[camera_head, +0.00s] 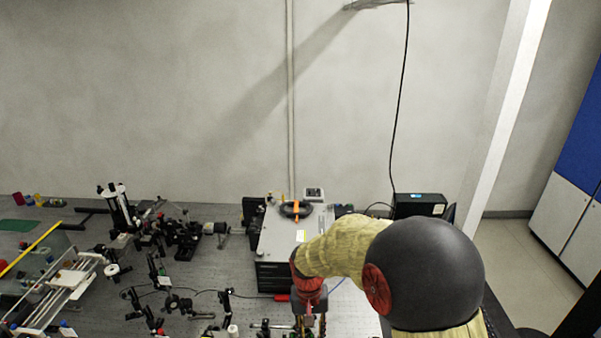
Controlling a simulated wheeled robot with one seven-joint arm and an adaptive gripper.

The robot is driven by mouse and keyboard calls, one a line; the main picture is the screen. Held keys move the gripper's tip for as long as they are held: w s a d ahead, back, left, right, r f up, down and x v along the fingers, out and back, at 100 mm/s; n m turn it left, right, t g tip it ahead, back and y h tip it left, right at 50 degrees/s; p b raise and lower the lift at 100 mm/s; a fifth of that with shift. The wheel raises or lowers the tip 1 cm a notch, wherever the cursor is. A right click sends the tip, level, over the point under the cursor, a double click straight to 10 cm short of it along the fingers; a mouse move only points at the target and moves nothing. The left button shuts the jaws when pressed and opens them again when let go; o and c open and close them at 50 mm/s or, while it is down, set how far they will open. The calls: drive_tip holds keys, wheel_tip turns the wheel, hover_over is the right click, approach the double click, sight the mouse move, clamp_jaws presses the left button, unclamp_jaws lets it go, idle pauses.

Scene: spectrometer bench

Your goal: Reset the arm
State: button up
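My arm reaches in from the lower right of the head view, with a large dark round joint and a tan link. It ends in a red wrist part, with my gripper (309,326) below it near the bottom edge. The gripper points down over the bench (352,305), in front of a grey-white instrument box (275,238). The fingers are small and partly cut off, so I cannot tell whether they are open or shut, or whether they hold anything.
Several black optical mounts (185,238) crowd the bench's left and middle. A clear-walled apparatus with a yellow edge (30,249) stands far left. A black box (420,205) sits at the back right, with a cable hanging above it. Open floor and blue-white cabinets (562,215) lie at right.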

drive_tip(key=s+d+r+n+t+b, duration=0.1)
drive_tip(key=s+d+r+b, duration=0.1)
drive_tip(key=s+d+b, duration=0.3)
drive_tip(key=s+d+r+n+t+b, duration=0.1)
drive_tip(key=s+d+r+b, duration=0.1)
drive_tip(key=s+d+b, duration=0.45)
drive_tip(key=s+d+f+m+t+b, duration=0.2)
drive_tip(key=s+d+f+t+b, duration=0.1)
drive_tip(key=s+b, duration=0.8)
drive_tip(key=shift+d+f+t+y+b, duration=0.15)
drive_tip(key=shift+d+t+y+b, duration=0.15)
drive_tip(key=shift+d+t+b, duration=0.65)
drive_tip(key=shift+a+g, duration=0.2)
drive_tip(key=shift+g, duration=0.05)
